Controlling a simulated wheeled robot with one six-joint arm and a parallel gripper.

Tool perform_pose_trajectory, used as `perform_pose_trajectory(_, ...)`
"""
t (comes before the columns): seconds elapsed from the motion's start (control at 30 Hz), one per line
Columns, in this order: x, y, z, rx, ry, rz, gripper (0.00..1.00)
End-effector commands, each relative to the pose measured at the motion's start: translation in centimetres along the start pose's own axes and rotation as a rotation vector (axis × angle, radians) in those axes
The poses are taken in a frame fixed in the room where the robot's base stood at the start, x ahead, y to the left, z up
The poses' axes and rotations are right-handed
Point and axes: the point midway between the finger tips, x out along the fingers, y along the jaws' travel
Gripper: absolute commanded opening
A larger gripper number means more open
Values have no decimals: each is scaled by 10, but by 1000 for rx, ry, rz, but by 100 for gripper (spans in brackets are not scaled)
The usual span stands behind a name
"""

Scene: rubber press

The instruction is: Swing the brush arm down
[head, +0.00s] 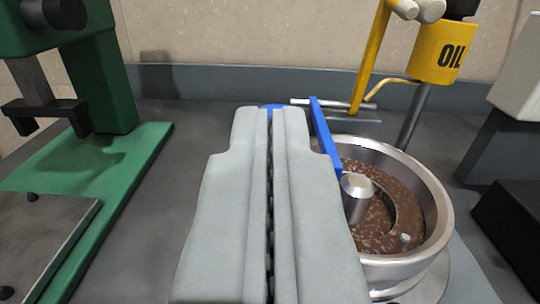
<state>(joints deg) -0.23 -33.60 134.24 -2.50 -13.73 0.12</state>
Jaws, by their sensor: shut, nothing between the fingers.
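My gripper (270,115) reaches up the middle of the view, its two long grey fingers closed together with nothing between them. A blue arm (324,137), which may be the brush arm, shows just right of the fingertips. It slopes down to the right toward a metal cylinder (357,196) at the round steel pan (437,190). A metal rod (335,106) crosses near its upper end. A blue rounded part behind the fingertips is mostly hidden. I cannot tell whether the fingers touch the blue arm. No bristles are clearly visible.
The pan holds brown lumpy material (420,205). A yellow OIL container (443,50) and a yellow lever (371,55) stand behind it. A green machine (110,75) is at left, a dark block (512,217) at right. The grey bench (165,210) is bare left of my gripper.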

Motion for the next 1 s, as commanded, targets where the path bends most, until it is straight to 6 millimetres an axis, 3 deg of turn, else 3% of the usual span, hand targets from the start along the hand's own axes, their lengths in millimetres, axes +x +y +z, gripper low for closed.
perform_pose_trajectory(0.3, -30, 0, 9, -1, 2, 0, 0)
perform_pose_trajectory(0.83, -37, 0, 10, 0, 0, 1, 0)
perform_pose_trajectory(1.0, -62, 1, 1, 8, -17, 6, 0)
